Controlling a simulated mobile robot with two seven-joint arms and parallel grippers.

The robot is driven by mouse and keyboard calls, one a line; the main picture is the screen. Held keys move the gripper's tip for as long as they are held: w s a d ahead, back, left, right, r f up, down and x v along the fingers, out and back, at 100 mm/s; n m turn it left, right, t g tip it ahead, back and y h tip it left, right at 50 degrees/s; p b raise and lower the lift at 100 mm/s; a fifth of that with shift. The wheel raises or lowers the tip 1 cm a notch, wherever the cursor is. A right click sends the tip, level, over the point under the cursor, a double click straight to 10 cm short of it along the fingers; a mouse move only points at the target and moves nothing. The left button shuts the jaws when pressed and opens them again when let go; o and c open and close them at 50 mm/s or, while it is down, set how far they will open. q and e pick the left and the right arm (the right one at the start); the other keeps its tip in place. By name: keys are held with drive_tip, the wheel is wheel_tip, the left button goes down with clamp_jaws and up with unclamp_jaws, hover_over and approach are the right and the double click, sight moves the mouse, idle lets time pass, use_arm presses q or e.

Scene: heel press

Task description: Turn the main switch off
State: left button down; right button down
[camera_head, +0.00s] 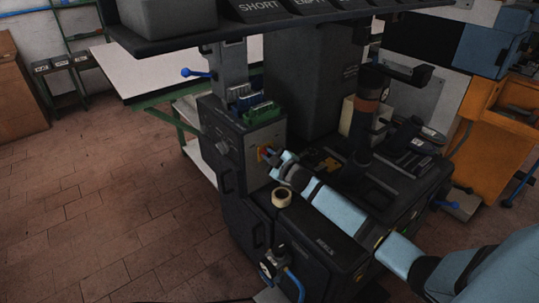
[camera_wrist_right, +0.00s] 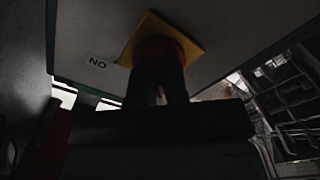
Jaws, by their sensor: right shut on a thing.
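The main switch (camera_head: 261,155) is a red knob on a yellow plate on the grey panel of the dark machine. In the right wrist view its yellow plate (camera_wrist_right: 185,38) fills the upper middle, with a label reading "NO" to its left. My right gripper (camera_head: 271,156) reaches across the machine from the right and its fingertips are at the switch. In the right wrist view the gripper (camera_wrist_right: 158,82) is shut on the red knob, and the fingers hide most of it. The knob's exact angle is too dark to tell. My left gripper is not in view.
A roll of tape (camera_head: 281,197) lies on the machine top just below my right gripper. Green and blue parts (camera_head: 258,110) sit above the panel. A dark column (camera_head: 369,115) stands behind the arm. An orange cabinet (camera_head: 505,110) is at right. The floor at left is clear.

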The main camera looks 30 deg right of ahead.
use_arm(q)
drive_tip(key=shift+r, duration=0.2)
use_arm(e)
drive_tip(key=c, duration=1.1)
unclamp_jaws()
drive_tip(key=shift+c, duration=0.2)
drive_tip(key=shift+s, duration=0.1)
use_arm(q)
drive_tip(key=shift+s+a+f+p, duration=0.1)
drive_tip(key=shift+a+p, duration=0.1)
drive_tip(key=shift+p, duration=0.8)
use_arm(e)
drive_tip(key=s+d, duration=0.1)
drive_tip(key=s, duration=1.2)
drive_tip(key=shift+s, duration=0.3)
